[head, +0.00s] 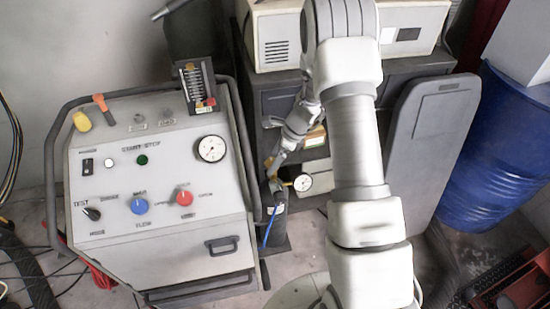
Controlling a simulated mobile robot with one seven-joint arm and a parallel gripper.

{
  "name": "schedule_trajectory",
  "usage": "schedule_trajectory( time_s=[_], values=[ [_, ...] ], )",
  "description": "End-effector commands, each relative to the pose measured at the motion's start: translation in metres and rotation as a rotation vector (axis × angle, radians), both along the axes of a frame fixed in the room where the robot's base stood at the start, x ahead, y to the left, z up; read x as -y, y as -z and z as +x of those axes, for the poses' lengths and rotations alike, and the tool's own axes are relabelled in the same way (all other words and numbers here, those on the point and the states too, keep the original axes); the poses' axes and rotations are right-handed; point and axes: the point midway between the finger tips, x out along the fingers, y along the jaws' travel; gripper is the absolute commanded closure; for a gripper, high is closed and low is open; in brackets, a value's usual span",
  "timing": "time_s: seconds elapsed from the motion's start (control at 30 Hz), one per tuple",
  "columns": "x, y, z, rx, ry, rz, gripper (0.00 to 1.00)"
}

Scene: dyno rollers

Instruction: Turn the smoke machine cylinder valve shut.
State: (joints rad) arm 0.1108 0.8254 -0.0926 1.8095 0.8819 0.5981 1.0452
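The smoke machine (160,185) is a light grey cart at the left with knobs, buttons and a round gauge on its sloped panel. A dark cylinder (275,222) stands just right of it, with a small white gauge (303,182) and a blue hose (268,232) near its top. My gripper (273,173) reaches down to the top of the cylinder, beside the gauge. The valve itself is too small and too covered by the gripper to make out. I cannot tell whether the fingers touch it or whether they are open or shut.
A dark shelf cabinet (280,100) with beige devices on top stands behind the cylinder. My arm hides part of it. A grey panel (430,145) and a blue drum (505,150) stand at the right. The cart's dark tube frame (240,140) runs close left of my gripper.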

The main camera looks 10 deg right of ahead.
Motion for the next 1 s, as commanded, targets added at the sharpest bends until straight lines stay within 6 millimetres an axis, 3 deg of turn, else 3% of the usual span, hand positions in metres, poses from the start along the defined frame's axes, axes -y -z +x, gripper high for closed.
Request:
schedule_trajectory(
  time_s=[0.23, 0.37, 1.0],
  values=[
    [0.001, -0.001, 0.000, -0.001, -0.001, -0.001, 0.06],
    [0.004, -0.011, -0.001, 0.001, -0.001, -0.001, 0.06],
    [0.054, -0.141, -0.023, 0.003, 0.000, -0.001, 0.06]
  ],
)
